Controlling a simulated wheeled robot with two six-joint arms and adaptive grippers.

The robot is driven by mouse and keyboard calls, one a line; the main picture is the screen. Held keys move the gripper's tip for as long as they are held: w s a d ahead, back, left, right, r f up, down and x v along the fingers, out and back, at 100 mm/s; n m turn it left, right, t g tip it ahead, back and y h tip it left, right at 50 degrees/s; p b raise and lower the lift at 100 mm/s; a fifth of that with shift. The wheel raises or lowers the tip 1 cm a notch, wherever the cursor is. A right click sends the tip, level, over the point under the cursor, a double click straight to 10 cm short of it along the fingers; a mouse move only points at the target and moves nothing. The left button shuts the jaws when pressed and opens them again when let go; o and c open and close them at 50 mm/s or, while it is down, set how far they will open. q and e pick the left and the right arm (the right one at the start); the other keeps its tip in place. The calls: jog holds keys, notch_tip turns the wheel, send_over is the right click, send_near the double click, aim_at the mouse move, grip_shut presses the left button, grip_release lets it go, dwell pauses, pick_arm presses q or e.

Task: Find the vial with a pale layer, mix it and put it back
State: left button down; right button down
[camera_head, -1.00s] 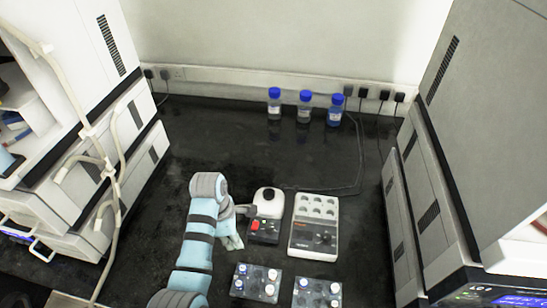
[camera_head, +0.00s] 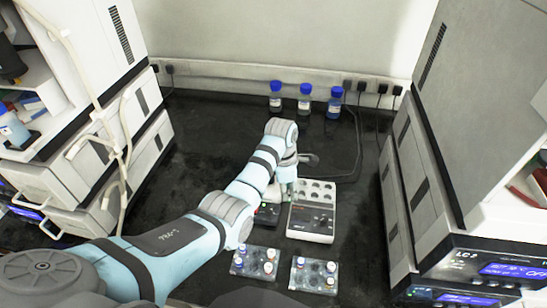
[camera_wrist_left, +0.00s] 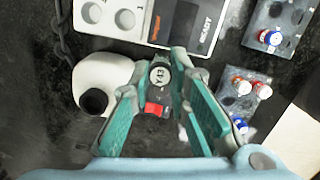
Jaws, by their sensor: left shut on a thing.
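My left gripper (camera_head: 290,178) is in the middle of the bench, between the vortex mixer (camera_head: 266,216) and the white block with holes (camera_head: 311,224). In the left wrist view the left gripper (camera_wrist_left: 162,70) is shut on a vial (camera_wrist_left: 160,77) with a pale, marked cap. The vial's liquid is hidden below its cap. In that view the mixer (camera_wrist_left: 98,73) has a white head with a dark round cup, left of the vial, and a red button (camera_wrist_left: 155,108) shows between the fingers. The left rack (camera_head: 255,263) and right rack (camera_head: 313,276) hold several capped vials. My right gripper is not in view.
Three blue-capped bottles (camera_head: 304,101) stand at the back near the wall. Tall instrument stacks (camera_head: 95,150) flank the bench on the left and right. A dark cable runs across the bench behind the block. The back-left bench is clear.

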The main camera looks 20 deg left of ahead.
pick_arm(q)
jog(key=w+a+n+b, duration=0.1)
jog(key=a+n, duration=0.1)
jog(key=a, duration=0.1)
jog(key=w+a+n+b, duration=0.2)
jog(key=a, duration=0.1)
jog(key=w+a+r+n+b, duration=0.1)
jog(key=w+a+b, duration=0.1)
jog(key=a, duration=0.1)
jog(key=shift+w+a+n+y, duration=0.2)
jog(key=shift+w+n+y, duration=0.1)
jog(key=shift+n, duration=0.1)
jog(key=shift+f, duration=0.25)
jog(key=shift+r, duration=0.15)
dwell(0.4)
dwell(0.4)
